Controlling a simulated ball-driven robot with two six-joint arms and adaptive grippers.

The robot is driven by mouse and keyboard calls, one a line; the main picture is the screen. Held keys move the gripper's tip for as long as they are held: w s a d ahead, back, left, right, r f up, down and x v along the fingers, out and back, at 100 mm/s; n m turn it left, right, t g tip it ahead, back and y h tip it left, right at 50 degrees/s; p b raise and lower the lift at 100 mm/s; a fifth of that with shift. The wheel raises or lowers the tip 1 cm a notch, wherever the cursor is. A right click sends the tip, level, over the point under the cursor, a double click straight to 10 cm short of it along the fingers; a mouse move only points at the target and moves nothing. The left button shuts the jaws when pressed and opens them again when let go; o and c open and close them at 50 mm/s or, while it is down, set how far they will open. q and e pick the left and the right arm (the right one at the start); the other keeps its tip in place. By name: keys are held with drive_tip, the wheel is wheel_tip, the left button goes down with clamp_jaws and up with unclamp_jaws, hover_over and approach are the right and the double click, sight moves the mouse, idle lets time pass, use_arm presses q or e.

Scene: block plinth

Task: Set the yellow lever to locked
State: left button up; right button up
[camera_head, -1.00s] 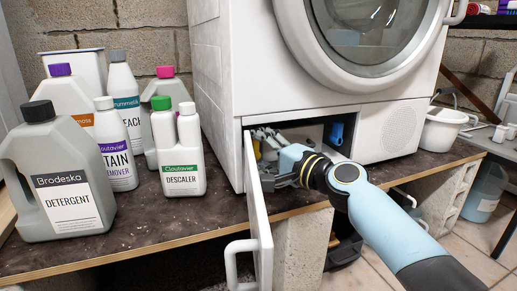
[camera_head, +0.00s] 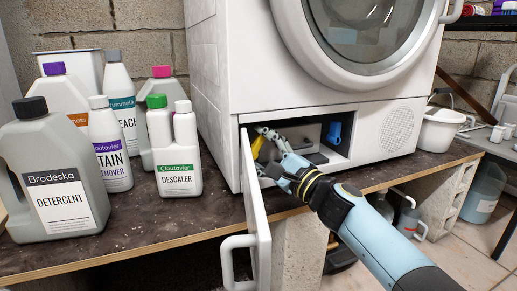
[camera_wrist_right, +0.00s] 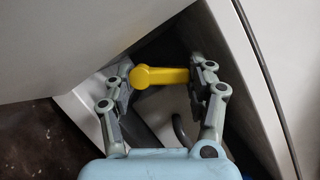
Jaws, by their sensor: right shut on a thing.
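The yellow lever (camera_head: 258,146) is at the left side of the open compartment under the washing machine's door. In the right wrist view the lever (camera_wrist_right: 163,76) lies crosswise between the two fingers, its rounded end at the left finger and its other end at the right one. My right gripper (camera_head: 265,150) reaches into the compartment and is shut on the lever; the wrist view shows the gripper (camera_wrist_right: 163,86) with a finger pad at each end. The lever's mount is mostly hidden. My left gripper is not in view.
The white flap (camera_head: 256,215) stands open just left of my right gripper. A blue part (camera_head: 334,131) sits at the compartment's right. Several bottles, including a grey detergent bottle (camera_head: 55,190), stand left on the dark worktop (camera_head: 190,222). A white tub (camera_head: 440,128) stands right.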

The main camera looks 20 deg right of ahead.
drive_tip(key=shift+f+m, duration=0.2)
drive_tip(key=shift+m, duration=0.3)
drive_tip(key=o, duration=0.9)
drive_tip(key=shift+s+d, duration=0.1)
drive_tip(key=v, duration=1.1)
drive_tip(key=shift+s+f, duration=0.3)
drive_tip(key=shift+s, duration=0.05)
